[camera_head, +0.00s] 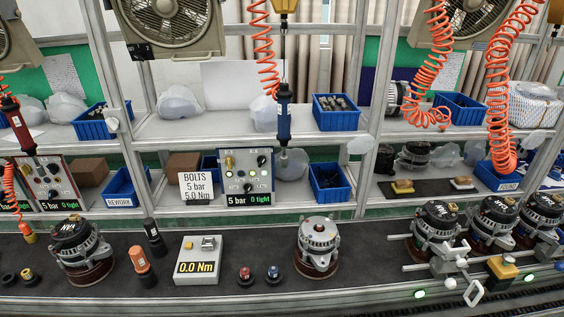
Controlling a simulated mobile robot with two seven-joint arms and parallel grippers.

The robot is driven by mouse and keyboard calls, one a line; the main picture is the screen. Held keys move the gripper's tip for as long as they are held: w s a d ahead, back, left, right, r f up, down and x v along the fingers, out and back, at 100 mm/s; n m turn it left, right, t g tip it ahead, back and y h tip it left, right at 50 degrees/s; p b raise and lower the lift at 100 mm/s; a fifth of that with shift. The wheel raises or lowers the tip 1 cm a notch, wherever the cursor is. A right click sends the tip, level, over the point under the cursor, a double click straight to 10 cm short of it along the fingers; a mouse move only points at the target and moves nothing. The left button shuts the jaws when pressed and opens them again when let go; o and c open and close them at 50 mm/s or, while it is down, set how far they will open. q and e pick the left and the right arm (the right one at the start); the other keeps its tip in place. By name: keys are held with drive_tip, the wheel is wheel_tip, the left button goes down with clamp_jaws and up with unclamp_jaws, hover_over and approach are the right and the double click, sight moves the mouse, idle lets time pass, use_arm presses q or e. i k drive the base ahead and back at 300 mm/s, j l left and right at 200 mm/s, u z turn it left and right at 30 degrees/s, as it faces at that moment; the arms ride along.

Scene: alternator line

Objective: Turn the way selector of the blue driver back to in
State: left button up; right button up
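The blue driver (284,117) hangs upright, nose down, from an orange coiled hose (263,45) in the middle of the camera_head view. It hangs in front of the shelf, above a control panel (246,177) with knobs, green lights and a display reading "5 bar 0 tight". The driver's way selector is too small to make out, so its setting cannot be told. Neither of my grippers is in view, and nothing touches the driver.
An alternator (318,245) stands on the dark bench below. Left of it are a tester (198,260) reading "0.0 Nm" and two small sockets. A "BOLTS 5 bar 5.0 Nm" sign (198,186) stands beside the panel. Orange hoses (499,90) hang at right.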

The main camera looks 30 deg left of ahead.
sight(262, 160)
drive_tip(key=u, duration=1.1)
